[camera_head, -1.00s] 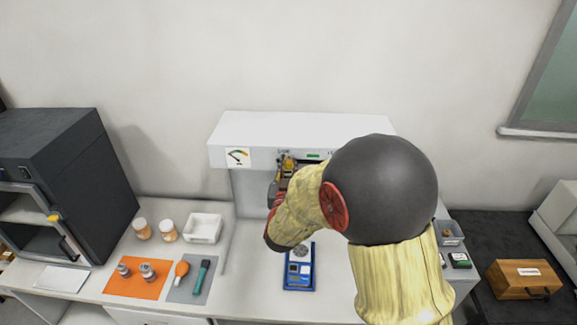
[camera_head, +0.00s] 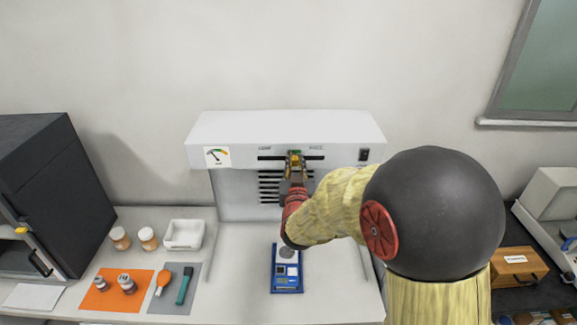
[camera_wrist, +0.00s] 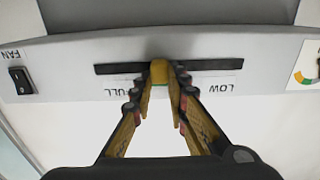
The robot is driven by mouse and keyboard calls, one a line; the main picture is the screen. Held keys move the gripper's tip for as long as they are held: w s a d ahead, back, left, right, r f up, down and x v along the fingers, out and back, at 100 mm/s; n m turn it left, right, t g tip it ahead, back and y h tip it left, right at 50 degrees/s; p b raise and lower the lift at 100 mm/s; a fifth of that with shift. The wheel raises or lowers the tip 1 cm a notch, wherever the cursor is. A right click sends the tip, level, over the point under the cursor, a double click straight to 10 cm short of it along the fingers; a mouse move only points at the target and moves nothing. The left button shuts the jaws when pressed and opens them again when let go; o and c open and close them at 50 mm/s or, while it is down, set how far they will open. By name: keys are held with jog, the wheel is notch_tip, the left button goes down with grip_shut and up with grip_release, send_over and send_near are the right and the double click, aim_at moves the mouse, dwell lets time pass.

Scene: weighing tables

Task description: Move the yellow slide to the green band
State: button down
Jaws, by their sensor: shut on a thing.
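The yellow slide (camera_head: 295,159) sits in the dark horizontal slot (camera_head: 270,158) on the front of the white hood, near the middle of the slot. In the wrist view the slide (camera_wrist: 160,71) lies between my fingertips, with the LOW label to its right and the FULL label to its left. My gripper (camera_wrist: 168,85) is shut on the slide. In the head view my gripper (camera_head: 295,168) reaches up to the slot from below. A green patch shows small at the slide in the head view; most of the green band seems covered by the slide and fingers.
A dial gauge (camera_head: 217,157) is left of the slot and a black FAN switch (camera_head: 364,155) is right of it. A blue balance (camera_head: 287,270) stands on the bench below my arm. Jars, a white tray (camera_head: 184,234) and mats with small tools lie to the left.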

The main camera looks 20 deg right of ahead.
jog(key=c, duration=1.7)
grip_release()
jog(key=v, duration=1.2)
